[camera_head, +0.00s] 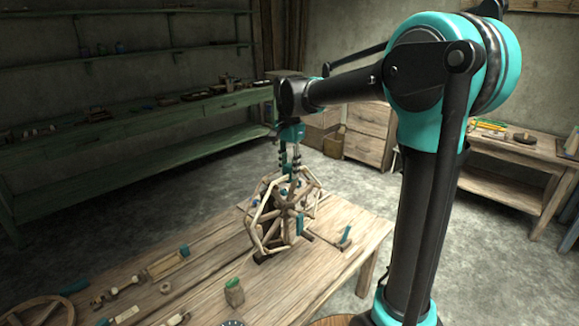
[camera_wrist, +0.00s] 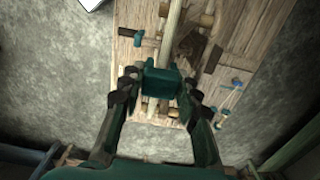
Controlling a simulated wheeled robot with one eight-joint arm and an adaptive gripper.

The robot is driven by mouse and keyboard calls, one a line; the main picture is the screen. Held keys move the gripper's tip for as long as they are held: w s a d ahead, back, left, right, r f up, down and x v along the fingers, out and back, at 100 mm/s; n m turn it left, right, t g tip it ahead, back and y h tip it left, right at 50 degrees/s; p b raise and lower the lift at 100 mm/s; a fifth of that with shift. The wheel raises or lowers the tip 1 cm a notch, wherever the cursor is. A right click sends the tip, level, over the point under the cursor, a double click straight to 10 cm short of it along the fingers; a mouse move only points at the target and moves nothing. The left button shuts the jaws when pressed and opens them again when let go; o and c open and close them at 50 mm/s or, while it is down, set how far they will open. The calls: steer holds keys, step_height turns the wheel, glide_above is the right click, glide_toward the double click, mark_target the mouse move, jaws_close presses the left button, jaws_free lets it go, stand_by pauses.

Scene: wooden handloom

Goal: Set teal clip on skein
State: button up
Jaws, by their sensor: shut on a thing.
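A teal clip (camera_wrist: 161,82) sits between the two fingers of my gripper (camera_wrist: 157,90) in the wrist view; the gripper is shut on it. In the head view my gripper (camera_head: 289,165) points down just above the top of a wooden reel (camera_head: 288,212) with spokes and a pale rim. A pale bar or strand (camera_wrist: 172,32) of the reel runs up to the clip in the wrist view. I cannot tell whether the clip touches it. The skein is not clearly distinct from the reel's pale rim.
The reel stands on a wooden table (camera_head: 210,265). A small jar with a green top (camera_head: 234,292), a teal-handled piece (camera_head: 345,238) and several wooden tools lie around it. A wooden wheel (camera_head: 40,312) is at the near left. A green bench (camera_head: 130,133) stands behind.

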mark_target(290, 165)
steer(key=o, duration=0.8)
steer(key=shift+o, duration=0.3)
steer(key=o, duration=0.3)
steer(key=shift+r, duration=3.55)
steer(key=shift+s, duration=0.1)
